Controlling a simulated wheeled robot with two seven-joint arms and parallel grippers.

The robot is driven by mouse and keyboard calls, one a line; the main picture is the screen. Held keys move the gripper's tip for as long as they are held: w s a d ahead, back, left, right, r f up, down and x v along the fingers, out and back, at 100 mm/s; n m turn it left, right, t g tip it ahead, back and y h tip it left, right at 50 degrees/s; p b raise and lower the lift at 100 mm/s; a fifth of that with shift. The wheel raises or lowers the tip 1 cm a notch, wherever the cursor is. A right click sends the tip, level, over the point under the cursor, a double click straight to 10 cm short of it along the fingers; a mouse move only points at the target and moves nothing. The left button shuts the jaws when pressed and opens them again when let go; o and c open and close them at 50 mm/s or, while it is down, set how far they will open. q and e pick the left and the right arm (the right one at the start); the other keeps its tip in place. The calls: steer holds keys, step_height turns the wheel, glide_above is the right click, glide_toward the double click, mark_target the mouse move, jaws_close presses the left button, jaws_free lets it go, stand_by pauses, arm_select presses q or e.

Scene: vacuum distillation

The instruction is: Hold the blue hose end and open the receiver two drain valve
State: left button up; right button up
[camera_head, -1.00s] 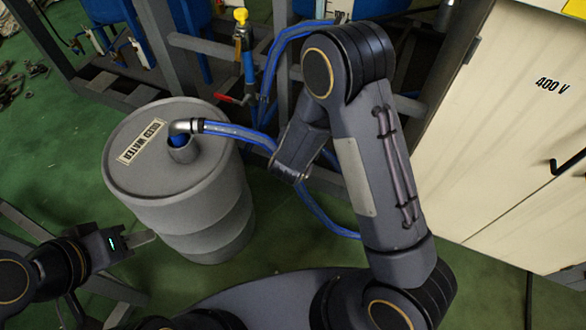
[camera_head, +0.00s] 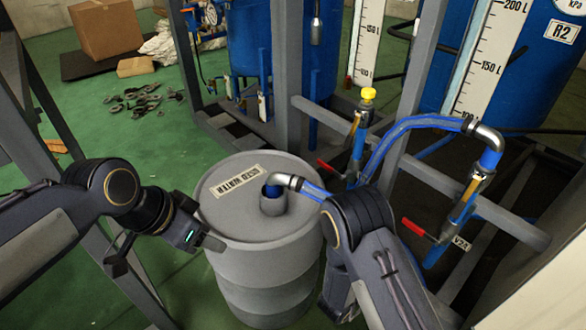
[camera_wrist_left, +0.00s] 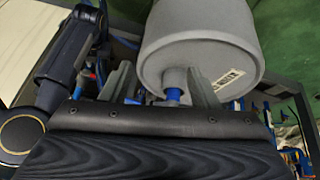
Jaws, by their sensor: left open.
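The blue hose end, with a silver elbow (camera_head: 286,181), sits in the opening on top of a grey drum (camera_head: 265,268). The hose runs right behind my right arm. My left gripper (camera_head: 200,238) is open and empty at the drum's left side, below the hose end. In the left wrist view its two fingers (camera_wrist_left: 163,85) are apart, with the drum (camera_wrist_left: 200,45) and blue hose end (camera_wrist_left: 174,94) beyond. Receiver two's R2 label (camera_head: 563,31) is at top right. A valve with a red handle (camera_head: 412,227) and a V2A tag (camera_head: 461,243) is below. My right gripper is hidden.
My right arm fills the lower middle right, between drum and V2A valve. Grey frame bars (camera_head: 470,215) cross behind.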

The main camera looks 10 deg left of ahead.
arm_select(q)
steer(key=w+d+r+m+g+y, duration=0.1)
steer(key=w+d+m, duration=0.4)
steer(key=w+m, duration=0.6)
steer(key=m+g+y, duration=0.1)
steer(key=m+y, duration=0.1)
steer(key=m, duration=0.3)
glide_above(292, 187)
steer(key=shift+w+a+f, duration=0.15)
steer(key=shift+a+f, duration=0.1)
steer(key=shift+f, duration=0.3)
steer(key=shift+w+a+f, duration=0.15)
steer(key=shift+a+f, duration=0.05)
steer(key=shift+f, duration=0.3)
steer(key=shift+w+d+f, duration=0.15)
steer(key=shift+f, duration=0.05)
steer(key=f, duration=0.3)
steer(key=w+f, duration=0.1)
steer(key=f, duration=0.3)
steer(key=shift+w+d+f, duration=0.15)
steer(key=shift+w+d, duration=0.05)
jaws_close()
arm_select(e)
steer(key=shift+o, duration=0.6)
